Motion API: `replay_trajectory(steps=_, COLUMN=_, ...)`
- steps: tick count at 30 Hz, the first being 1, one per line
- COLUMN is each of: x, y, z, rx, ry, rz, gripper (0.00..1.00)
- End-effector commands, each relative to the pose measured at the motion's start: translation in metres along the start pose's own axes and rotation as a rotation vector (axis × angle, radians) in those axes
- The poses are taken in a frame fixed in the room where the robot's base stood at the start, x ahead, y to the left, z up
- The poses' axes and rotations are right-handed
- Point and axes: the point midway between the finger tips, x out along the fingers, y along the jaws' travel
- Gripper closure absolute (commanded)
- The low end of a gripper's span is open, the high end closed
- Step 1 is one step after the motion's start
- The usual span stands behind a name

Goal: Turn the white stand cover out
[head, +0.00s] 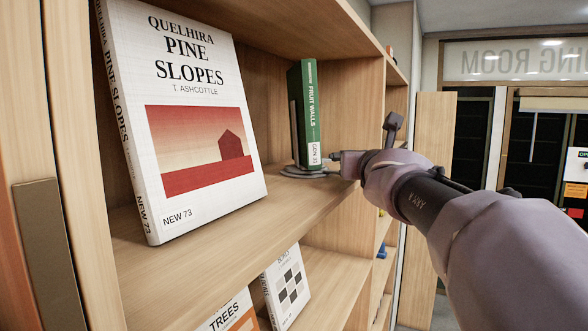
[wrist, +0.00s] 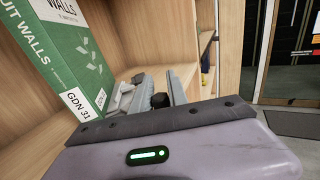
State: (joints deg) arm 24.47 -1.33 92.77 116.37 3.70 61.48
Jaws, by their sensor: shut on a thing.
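A green book titled "Fruit Walls" (head: 307,118) stands upright on a round grey stand (head: 296,172) on the upper shelf. In the head view its spine faces me; its cover is seen edge-on. The book (wrist: 62,50) also shows at the left of the wrist view, with a GDN 31 label. My gripper (head: 339,163) is at the right of the stand, low beside the book. In the wrist view my gripper (wrist: 150,82) is shut on a part of the stand, partly hidden by my own wrist. A clearly white stand is not visible.
A large white book, "Pine Slopes" (head: 190,105), stands cover out on the shelf at the left. Further books, one with a checked cover (head: 287,285), stand on the shelf below. A shelf upright (head: 354,110) rises close behind my gripper. The shelf front between the books is clear.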

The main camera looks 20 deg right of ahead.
Motion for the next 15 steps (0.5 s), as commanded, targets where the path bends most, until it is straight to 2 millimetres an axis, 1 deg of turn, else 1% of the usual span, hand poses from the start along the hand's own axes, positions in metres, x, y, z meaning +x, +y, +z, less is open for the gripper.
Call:
replay_trajectory(steps=1, x=-0.0015, y=0.0020, z=-0.0032, rx=-0.001, ry=-0.003, rz=-0.010, gripper=1.00)
replay_trajectory(steps=15, x=-0.0087, y=0.0048, z=0.0000, rx=-0.001, ry=0.000, rz=-0.088, gripper=1.00)
